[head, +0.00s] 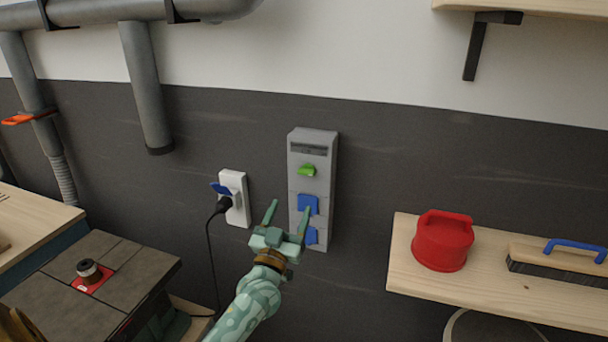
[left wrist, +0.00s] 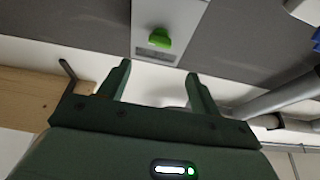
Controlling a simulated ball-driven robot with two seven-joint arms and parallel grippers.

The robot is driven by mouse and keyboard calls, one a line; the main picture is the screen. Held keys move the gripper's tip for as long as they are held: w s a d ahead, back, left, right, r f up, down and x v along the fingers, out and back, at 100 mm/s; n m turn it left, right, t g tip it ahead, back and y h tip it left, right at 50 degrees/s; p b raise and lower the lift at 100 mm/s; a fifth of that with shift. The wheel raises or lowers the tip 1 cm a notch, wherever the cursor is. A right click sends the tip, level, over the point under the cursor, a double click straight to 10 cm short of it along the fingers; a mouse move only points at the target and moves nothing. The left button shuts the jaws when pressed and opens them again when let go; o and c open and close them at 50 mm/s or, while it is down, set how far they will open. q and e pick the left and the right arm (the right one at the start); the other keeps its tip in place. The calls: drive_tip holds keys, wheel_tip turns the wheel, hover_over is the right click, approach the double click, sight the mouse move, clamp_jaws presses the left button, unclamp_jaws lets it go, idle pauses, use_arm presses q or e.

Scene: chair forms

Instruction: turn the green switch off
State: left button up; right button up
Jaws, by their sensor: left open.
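The green switch (head: 307,170) is a small knob on the upper part of a grey wall box (head: 331,180). It also shows in the left wrist view (left wrist: 160,38), ahead of the fingers and near the middle. My left gripper (head: 288,212) is open and empty, in front of the lower part of the box, below and a little left of the switch in the head view. In the left wrist view its two fingers (left wrist: 158,82) stand apart with nothing between them. My right gripper is in neither view.
Blue covers (head: 308,204) sit below the switch on the box. A white socket (head: 236,190) with a black plug and cable is left of it. A wooden shelf (head: 400,275) at right bears a red container (head: 443,243) and a brush (head: 560,262). A machine table (head: 130,255) stands at left.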

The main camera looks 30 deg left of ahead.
sight(305, 174)
use_arm(q)
drive_tip(key=x, duration=1.1)
drive_tip(key=shift+w, duration=0.35)
drive_tip(key=c, duration=1)
